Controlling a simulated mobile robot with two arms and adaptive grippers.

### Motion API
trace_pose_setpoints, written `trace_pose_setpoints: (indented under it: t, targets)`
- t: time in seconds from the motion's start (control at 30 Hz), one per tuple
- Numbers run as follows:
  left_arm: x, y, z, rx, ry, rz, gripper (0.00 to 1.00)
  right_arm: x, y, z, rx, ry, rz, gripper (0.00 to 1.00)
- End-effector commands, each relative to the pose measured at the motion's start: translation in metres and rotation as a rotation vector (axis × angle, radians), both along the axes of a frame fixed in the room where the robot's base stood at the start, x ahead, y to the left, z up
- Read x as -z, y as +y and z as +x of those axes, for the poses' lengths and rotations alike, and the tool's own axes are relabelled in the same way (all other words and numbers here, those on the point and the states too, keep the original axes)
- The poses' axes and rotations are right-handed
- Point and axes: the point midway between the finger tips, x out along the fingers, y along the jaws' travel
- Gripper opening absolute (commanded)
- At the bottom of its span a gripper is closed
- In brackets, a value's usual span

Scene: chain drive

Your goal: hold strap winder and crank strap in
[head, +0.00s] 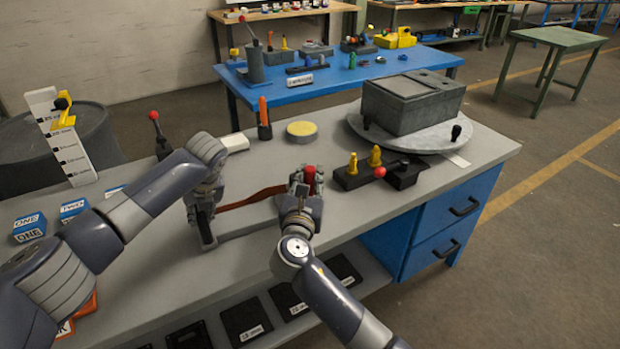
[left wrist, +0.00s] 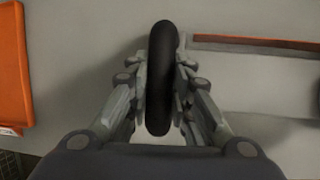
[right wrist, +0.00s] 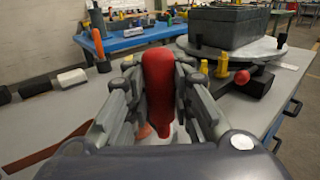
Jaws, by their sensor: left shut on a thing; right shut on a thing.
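My left gripper (head: 203,212) is shut on an upright black grip (head: 207,233) at the left end of the strap winder; the grip stands between the fingers in the left wrist view (left wrist: 160,80). My right gripper (head: 301,184) is shut on a red crank handle (head: 310,175), which fills the space between the fingers in the right wrist view (right wrist: 158,85). A reddish-brown strap (head: 250,198) stretches between the two grippers, above the bench, and shows in the left wrist view (left wrist: 250,41). The winder's body is mostly hidden by my grippers.
Right of my right gripper stands a black fixture with yellow pegs and a red-knobbed lever (head: 380,172). Behind it, a grey box (head: 412,103) rests on a round plate.

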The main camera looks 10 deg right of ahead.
Motion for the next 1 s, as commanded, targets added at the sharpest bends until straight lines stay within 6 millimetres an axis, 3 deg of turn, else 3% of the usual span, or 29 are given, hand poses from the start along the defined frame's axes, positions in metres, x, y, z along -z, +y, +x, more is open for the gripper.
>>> trace_pose_setpoints:
  t: [0.57,1.0]
  targets:
    - [-0.001,-0.001,0.000,-0.001,-0.002,-0.002,0.00,0.000,0.013,-0.002,-0.006,0.000,0.000,0.00]
    - [-0.001,-0.002,0.001,-0.002,-0.003,-0.006,0.00,0.000,0.044,-0.001,-0.011,-0.001,0.002,0.00]
